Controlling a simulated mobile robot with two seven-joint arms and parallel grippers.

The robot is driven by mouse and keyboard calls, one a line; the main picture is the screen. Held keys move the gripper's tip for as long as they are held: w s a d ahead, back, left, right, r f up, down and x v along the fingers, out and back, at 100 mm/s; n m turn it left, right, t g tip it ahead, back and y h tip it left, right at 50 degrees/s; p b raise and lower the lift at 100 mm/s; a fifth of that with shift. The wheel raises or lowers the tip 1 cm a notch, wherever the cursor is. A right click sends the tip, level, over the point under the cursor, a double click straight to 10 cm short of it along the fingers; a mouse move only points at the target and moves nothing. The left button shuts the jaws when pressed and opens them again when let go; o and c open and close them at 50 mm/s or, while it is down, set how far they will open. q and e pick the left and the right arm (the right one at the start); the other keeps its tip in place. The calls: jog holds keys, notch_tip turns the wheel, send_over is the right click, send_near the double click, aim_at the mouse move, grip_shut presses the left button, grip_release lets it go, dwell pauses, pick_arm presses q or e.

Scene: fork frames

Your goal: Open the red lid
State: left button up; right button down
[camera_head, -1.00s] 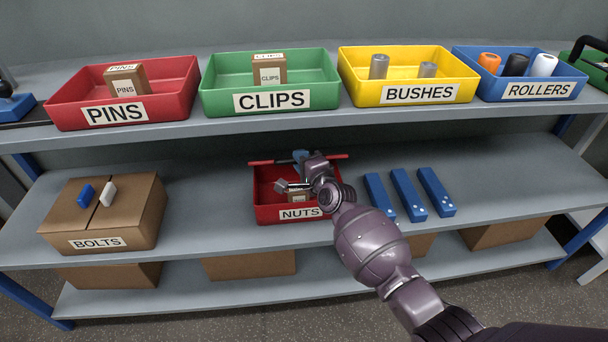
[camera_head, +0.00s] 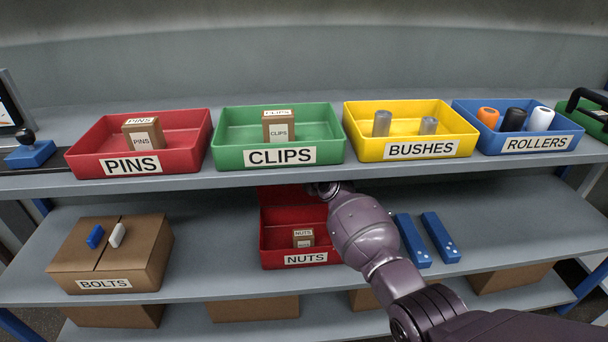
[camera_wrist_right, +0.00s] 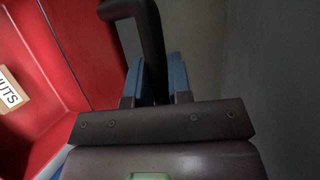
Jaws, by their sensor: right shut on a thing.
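The red lid (camera_head: 285,194) stands raised at the back of the red NUTS box (camera_head: 272,254), and its top is hidden behind the upper shelf. In the right wrist view the lid (camera_wrist_right: 82,45) is a red panel beside a dark bent handle (camera_wrist_right: 150,35). My right gripper (camera_wrist_right: 156,78) is shut on this handle, with a blue fingertip on each side. In the head view its fingers are hidden behind the shelf edge and my arm. A small NUTS carton (camera_head: 303,239) sits inside the open box. My left gripper is not in view.
The upper shelf edge (camera_head: 240,180) runs close above the lid and my right wrist. Blue bars (camera_head: 440,238) lie right of my arm. A BOLTS carton (camera_head: 140,260) stands left, with free shelf between it and the box. Open labelled bins (camera_head: 225,160) line the upper shelf.

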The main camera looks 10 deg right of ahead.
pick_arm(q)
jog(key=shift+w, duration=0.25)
pick_arm(e)
jog(key=shift+w+r, duration=0.2)
jog(key=shift+w, duration=0.35)
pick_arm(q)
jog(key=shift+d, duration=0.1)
pick_arm(e)
jog(key=c, duration=1.1)
grip_release()
jog(key=shift+o, duration=0.2)
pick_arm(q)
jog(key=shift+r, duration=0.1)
